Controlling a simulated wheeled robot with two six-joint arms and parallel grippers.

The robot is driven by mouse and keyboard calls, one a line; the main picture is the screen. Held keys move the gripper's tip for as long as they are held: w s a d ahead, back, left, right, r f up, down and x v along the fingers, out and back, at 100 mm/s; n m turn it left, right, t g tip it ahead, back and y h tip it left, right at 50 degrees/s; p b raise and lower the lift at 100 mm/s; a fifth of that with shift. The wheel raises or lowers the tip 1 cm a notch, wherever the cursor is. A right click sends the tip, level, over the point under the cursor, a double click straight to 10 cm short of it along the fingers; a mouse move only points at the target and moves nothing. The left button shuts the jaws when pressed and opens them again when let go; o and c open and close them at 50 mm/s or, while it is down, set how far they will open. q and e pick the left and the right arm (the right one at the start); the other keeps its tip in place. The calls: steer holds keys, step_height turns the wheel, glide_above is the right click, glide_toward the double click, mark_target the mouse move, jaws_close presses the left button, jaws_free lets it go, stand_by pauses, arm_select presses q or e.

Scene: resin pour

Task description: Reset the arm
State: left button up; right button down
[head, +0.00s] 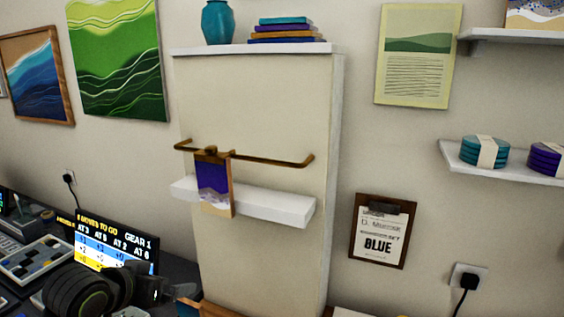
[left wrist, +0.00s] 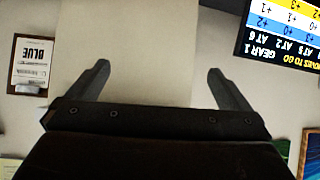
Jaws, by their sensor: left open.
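My left arm comes in at the lower left of the head view, with its dark gripper (head: 152,291) low in front of the desk and the cream panel's foot. In the left wrist view the left gripper (left wrist: 160,80) is open, with nothing between its two fingers. It faces the plain cream panel (left wrist: 140,40). My right gripper is in neither view.
The tall cream panel (head: 255,95) carries a bronze rail (head: 265,159), a hanging purple-and-white board (head: 213,182) and a white ledge (head: 275,204). A screen (head: 115,243) stands left on the desk. A "BLUE" clipboard (head: 381,231) hangs right.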

arm_select(q)
steer(key=s+a+f+n+g+y, duration=0.1)
steer(key=s+a+f+g, duration=0.1)
steer(key=s+f, duration=0.7)
steer(key=s+a+f+n+g+y, duration=0.1)
steer(key=s+a+f+g+y, duration=0.1)
steer(key=s+f, duration=0.8)
steer(key=s+a+f+n+g+y, duration=0.15)
steer(key=s+f, duration=0.35)
steer(key=s, duration=0.8)
step_height(320, 180, down, 27)
steer(key=a+g+b, duration=0.2)
steer(key=b, duration=0.1)
steer(key=s+f+b, duration=0.1)
steer(key=s+f, duration=0.6)
steer(key=f, duration=0.3)
steer(key=s+d+f+g+b, duration=0.1)
steer(key=s+f, duration=0.6)
steer(key=f, duration=0.2)
steer(key=shift+s+d+f+h+b, duration=0.15)
steer(key=shift+s+f+h+b, duration=0.05)
steer(key=shift+f+h+b, duration=0.2)
